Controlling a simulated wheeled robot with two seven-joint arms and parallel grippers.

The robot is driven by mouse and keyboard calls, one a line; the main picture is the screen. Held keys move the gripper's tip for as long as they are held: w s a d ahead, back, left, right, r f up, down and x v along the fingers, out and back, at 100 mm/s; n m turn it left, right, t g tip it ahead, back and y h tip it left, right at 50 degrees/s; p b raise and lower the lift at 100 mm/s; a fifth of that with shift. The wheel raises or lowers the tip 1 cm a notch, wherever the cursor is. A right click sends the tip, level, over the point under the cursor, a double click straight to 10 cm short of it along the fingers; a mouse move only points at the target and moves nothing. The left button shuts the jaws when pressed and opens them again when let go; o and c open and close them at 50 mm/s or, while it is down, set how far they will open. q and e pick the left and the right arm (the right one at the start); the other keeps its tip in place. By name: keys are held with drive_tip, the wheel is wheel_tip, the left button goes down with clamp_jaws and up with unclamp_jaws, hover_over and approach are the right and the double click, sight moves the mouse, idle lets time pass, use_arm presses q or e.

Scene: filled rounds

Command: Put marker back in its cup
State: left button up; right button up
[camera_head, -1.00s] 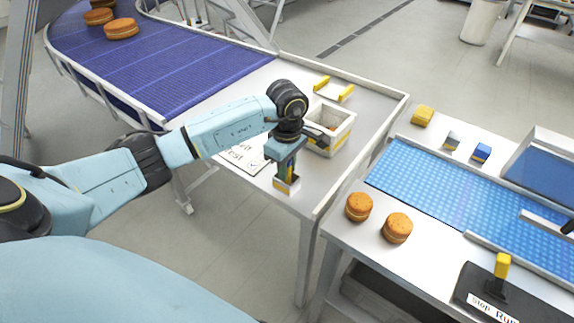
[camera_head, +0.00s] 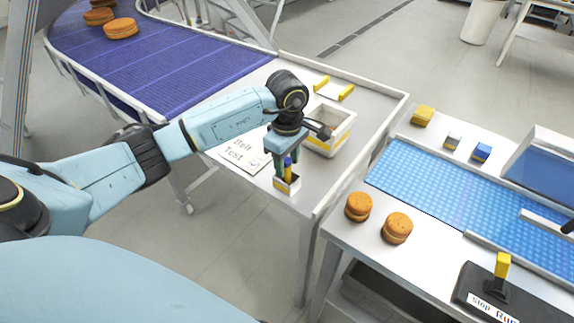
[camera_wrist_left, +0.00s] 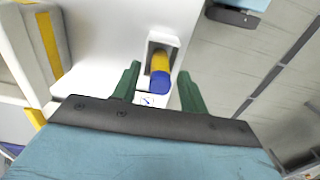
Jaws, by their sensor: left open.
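The marker, with a yellow body and blue end (camera_head: 288,162), stands in its small white cup (camera_head: 294,187) at the near corner of the left table. In the left wrist view the marker (camera_wrist_left: 160,64) rises from the cup (camera_wrist_left: 172,40), its blue end toward me. A small pen mark shows on the cup's label. My left gripper (camera_head: 288,172) is open, with its green fingers on either side of the marker's upper part. In the wrist view, gaps show between the fingers (camera_wrist_left: 159,76) and the marker.
A "Belt Test" card (camera_head: 240,154) lies left of the cup. A white and yellow bin (camera_head: 328,140) stands behind it, close to my gripper. A purple belt (camera_head: 170,65) is at left. Two filled rounds (camera_head: 358,207) sit on the right table, beside a blue belt (camera_head: 450,195).

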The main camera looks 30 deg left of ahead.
use_arm(q)
wheel_tip(320, 180, up, 10)
drive_tip(key=shift+r+b, duration=0.15)
drive_tip(key=shift+b, duration=0.15)
drive_tip(key=shift+d, duration=0.1)
idle(0.3)
